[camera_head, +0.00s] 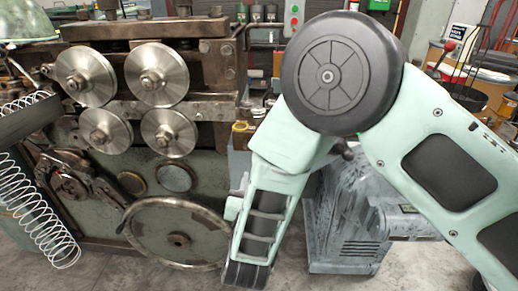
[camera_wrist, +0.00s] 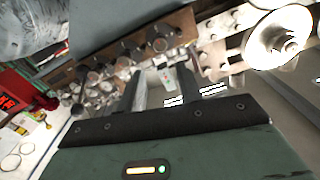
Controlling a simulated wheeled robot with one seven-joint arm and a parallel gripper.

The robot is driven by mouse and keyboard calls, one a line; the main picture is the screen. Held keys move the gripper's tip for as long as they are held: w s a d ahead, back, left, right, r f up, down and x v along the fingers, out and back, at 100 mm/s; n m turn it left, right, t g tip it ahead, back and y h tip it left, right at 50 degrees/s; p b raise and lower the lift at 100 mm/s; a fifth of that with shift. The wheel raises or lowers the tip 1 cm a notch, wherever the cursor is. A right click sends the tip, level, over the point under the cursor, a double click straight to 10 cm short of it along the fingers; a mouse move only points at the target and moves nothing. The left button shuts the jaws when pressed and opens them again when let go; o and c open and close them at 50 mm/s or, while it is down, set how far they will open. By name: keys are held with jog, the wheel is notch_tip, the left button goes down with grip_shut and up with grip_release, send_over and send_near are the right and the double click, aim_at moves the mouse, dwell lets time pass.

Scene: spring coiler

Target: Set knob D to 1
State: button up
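In the wrist view, a brown, worn panel (camera_wrist: 120,47) carries several small round knobs, one of them a dark knob (camera_wrist: 160,44) beyond my fingers. I cannot read any letters or scale marks, so I cannot tell which is knob D or where it points. My gripper (camera_wrist: 160,88) shows two dark fingers standing apart with a gap between them. Nothing is held between them, and they appear apart from the knobs.
The coiler machine (camera_head: 150,130) with metal rollers and a large handwheel (camera_head: 178,238) fills the left. Coil springs (camera_head: 40,215) hang at far left. A grey motor housing (camera_head: 345,225) stands behind my arm. A red display box (camera_wrist: 12,100) is at the wrist view's left.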

jog(key=w+p, duration=0.1)
jog(key=w, duration=0.3)
jog(key=w+p, duration=0.1)
jog(key=w, duration=0.4)
jog(key=w+p, duration=0.1)
jog(key=w, duration=0.3)
jog(key=shift+w+d, duration=0.2)
jog(key=shift+d, duration=0.05)
jog(key=c, duration=0.7)
